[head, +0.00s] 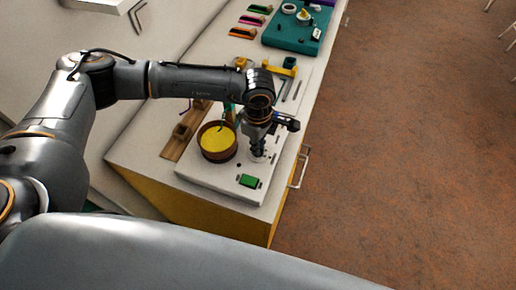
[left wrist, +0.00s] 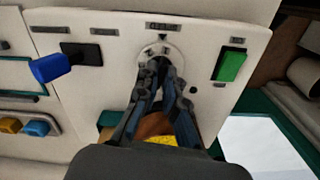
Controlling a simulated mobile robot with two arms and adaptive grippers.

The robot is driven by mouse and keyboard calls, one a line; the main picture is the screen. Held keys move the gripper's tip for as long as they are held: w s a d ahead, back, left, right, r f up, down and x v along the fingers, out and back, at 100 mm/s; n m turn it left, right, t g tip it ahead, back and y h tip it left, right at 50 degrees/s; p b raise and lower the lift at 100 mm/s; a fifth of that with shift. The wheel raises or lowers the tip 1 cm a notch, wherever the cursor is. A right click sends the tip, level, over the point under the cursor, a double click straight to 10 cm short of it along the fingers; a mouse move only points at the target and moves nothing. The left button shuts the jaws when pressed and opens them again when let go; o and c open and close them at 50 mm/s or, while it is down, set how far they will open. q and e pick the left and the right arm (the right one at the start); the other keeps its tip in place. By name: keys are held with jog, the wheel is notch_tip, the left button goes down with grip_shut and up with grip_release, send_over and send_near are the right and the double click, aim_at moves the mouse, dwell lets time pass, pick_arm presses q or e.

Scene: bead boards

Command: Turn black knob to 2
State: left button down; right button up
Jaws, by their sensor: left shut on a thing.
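The round pale dial plate (left wrist: 149,50) of the black knob shows in the left wrist view, near the top middle of a white board (left wrist: 110,50). My left gripper (left wrist: 163,70) has its fingertips together over the dial and is shut on the knob. The fingers hide most of the knob, and I cannot read its pointing or the numbers. In the head view my left gripper (head: 257,153) points down onto the white board (head: 215,182). My right gripper is not in view.
A green switch (left wrist: 230,65) and a blue-handled lever (left wrist: 50,68) flank the dial. In the head view a brown bowl with yellow contents (head: 217,141) stands close beside the gripper. A teal board (head: 285,38) lies farther back on the counter.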

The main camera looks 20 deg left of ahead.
pick_arm(q)
jog(key=m+b, duration=0.4)
jog(key=b, duration=0.1)
jog(key=m+b, duration=0.1)
jog(key=b, duration=0.2)
jog(key=shift+f+m, duration=0.3)
jog(key=shift+m, duration=0.1)
jog(key=shift+r+m+b, duration=0.25)
jog(key=shift+m+b, duration=0.65)
jog(key=shift+b, duration=0.2)
jog(key=c, duration=1.5)
grip_release()
jog(key=shift+o, duration=0.2)
jog(key=shift+r, duration=0.1)
notch_tip(320, 180, up, 12)
jog(key=shift+s, duration=0.1)
